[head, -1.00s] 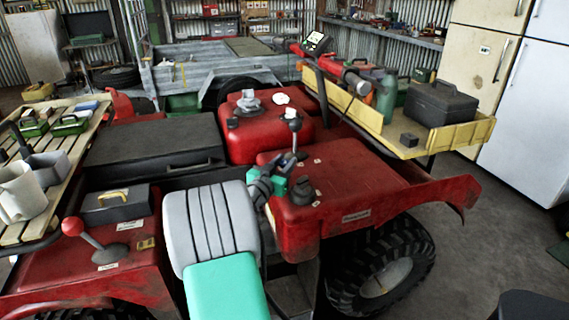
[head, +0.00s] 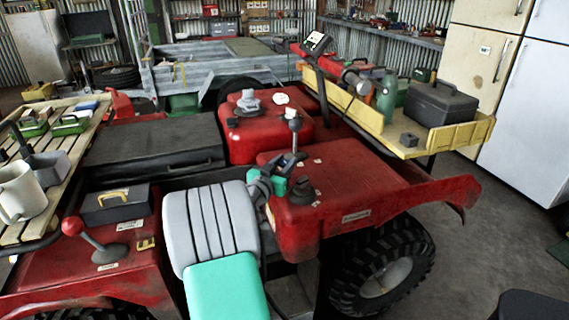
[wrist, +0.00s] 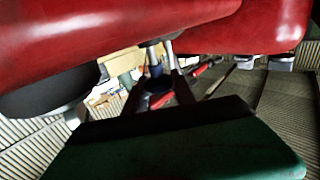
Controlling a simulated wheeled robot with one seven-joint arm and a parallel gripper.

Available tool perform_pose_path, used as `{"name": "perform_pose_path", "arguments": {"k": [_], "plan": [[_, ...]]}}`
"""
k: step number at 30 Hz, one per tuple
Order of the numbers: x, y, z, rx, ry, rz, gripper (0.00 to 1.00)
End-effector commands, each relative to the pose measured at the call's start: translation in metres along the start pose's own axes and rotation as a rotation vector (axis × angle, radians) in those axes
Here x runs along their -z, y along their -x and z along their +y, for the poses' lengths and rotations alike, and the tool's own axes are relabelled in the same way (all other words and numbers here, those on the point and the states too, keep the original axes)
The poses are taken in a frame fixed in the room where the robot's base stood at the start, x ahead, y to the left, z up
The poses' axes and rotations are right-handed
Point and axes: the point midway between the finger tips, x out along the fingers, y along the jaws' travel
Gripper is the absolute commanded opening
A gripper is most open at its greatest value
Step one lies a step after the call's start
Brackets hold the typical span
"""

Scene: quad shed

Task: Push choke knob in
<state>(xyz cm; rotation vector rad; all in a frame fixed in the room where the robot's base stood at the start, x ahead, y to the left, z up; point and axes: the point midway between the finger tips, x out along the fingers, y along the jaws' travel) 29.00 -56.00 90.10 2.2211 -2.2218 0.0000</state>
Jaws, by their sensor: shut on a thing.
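My gripper (head: 286,168) is at the left edge of the red bodywork, close to the lever with the pale knob (head: 294,115). In the wrist view its two fingers (wrist: 157,82) come together around a small dark knob (wrist: 155,71), which I take for the choke knob. A short silver stem (wrist: 168,47) runs from the red panel beside it. The fingers partly cover the knob, and in the head view I cannot make it out behind the gripper. How far in the knob sits cannot be told.
A black round knob (head: 302,189) stands on the red bodywork (head: 345,185) just right of my gripper. A red-knobbed lever (head: 74,227) is at the left. A yellow rack (head: 450,135) holds a black toolbox (head: 440,100). Open floor lies at the right.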

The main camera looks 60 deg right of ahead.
Motion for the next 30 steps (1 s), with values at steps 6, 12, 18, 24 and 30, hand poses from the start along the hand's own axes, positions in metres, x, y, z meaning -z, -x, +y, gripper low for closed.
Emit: {"name": "perform_pose_path", "arguments": {"k": [6, 12, 18, 24, 30], "plan": [[-0.026, 0.000, 0.000, 0.000, 0.000, -0.001, 0.00], [-0.028, 0.000, 0.000, 0.000, 0.001, -0.003, 0.00], [-0.029, 0.001, 0.000, 0.000, 0.003, -0.007, 0.34], [-0.028, 0.000, 0.000, 0.000, 0.002, -0.004, 0.50], [-0.027, 0.000, 0.000, 0.000, 0.001, -0.002, 0.52]]}}
